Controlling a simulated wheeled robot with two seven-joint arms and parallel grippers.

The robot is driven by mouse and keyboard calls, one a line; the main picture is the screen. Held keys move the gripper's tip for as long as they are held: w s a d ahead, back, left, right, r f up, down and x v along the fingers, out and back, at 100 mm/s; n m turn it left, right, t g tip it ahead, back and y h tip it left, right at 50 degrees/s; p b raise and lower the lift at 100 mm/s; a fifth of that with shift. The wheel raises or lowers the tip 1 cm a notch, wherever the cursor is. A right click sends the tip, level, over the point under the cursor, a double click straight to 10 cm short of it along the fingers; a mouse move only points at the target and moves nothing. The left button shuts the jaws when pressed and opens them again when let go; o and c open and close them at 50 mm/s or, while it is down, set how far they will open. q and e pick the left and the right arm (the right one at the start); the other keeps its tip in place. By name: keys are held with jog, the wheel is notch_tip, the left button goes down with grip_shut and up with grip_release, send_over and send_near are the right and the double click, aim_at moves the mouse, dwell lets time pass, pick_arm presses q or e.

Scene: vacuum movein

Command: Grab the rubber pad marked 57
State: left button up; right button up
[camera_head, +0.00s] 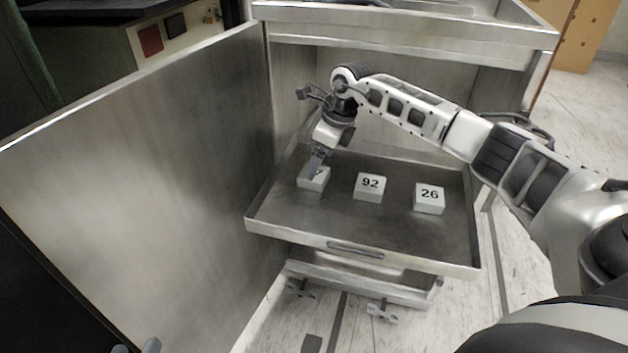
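Three pale, block-like rubber pads sit in a row on the pulled-out metal tray (335,227). The middle pad (369,187) reads 92 and the right pad (429,198) reads 26. The left pad (313,182) has its top partly covered by my gripper, so I cannot read its number. The pad appears to rest on the tray.
A large metal door (150,175) stands open on the left, close beside the tray. The metal cabinet's top (405,45) overhangs the tray's back. The tray has raised rims and a front handle (355,249). Cardboard (590,35) stands at the back right.

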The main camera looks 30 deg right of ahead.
jog(key=x, duration=0.2)
jog(key=b+x, duration=0.1)
jog(key=x, duration=0.1)
jog(key=shift+s+f, duration=0.2)
jog(key=shift+f, duration=0.05)
jog(key=shift+c, duration=0.3)
jog(key=c, duration=1)
jog(key=shift+r, duration=0.15)
jog(key=shift+c, duration=0.2)
